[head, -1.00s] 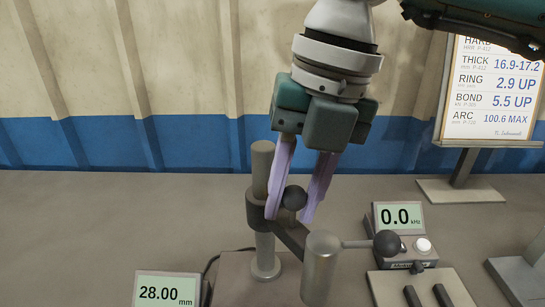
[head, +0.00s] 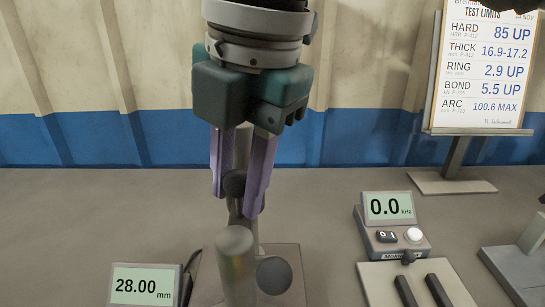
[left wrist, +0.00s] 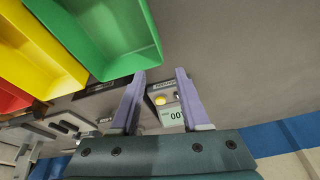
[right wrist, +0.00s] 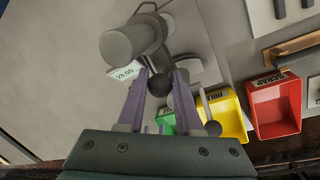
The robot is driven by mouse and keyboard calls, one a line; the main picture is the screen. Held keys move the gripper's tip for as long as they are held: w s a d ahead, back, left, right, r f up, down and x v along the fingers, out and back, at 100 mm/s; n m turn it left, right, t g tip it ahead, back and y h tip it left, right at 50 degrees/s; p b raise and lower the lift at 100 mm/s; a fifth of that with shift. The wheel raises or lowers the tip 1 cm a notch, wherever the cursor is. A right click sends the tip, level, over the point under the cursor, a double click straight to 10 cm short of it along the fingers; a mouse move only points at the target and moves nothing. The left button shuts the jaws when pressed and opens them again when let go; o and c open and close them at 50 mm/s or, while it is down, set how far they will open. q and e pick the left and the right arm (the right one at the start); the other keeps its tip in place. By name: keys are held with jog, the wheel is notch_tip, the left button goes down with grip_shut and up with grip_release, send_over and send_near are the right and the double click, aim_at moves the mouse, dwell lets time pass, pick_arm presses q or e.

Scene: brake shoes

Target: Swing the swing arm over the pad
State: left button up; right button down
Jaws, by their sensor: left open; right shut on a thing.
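The swing arm (head: 248,232) reaches from its post toward the front of the head view. It ends in a grey cylinder (head: 235,262) with a dark ball (head: 273,275) beside it. My right gripper (head: 237,198) points down and is shut on the arm's dark knob (head: 234,184); the knob also shows between the fingers in the right wrist view (right wrist: 160,84). The cylinder stands over the grey base plate (head: 285,255). I cannot make out the pad; the cylinder and ball may hide it. My left gripper (left wrist: 161,74) is open and empty, seen only in its wrist view.
A 28.00 mm display (head: 145,287) stands left of the base plate. A 0.0 kHz meter (head: 390,222) and a pale plate with dark bars (head: 415,285) lie to the right. A limits board (head: 485,70) stands behind. Green (left wrist: 135,45), yellow (left wrist: 45,55) and red bins show in both wrist views.

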dwell(0.4)
jog(key=c, duration=0.6)
grip_release()
jog(key=r, duration=0.3)
jog(key=d+r, duration=0.1)
jog(key=r, duration=0.2)
jog(key=s+r, duration=0.1)
jog(key=r, duration=0.2)
jog(key=shift+d+r, duration=0.3)
jog(key=shift+r, duration=0.1)
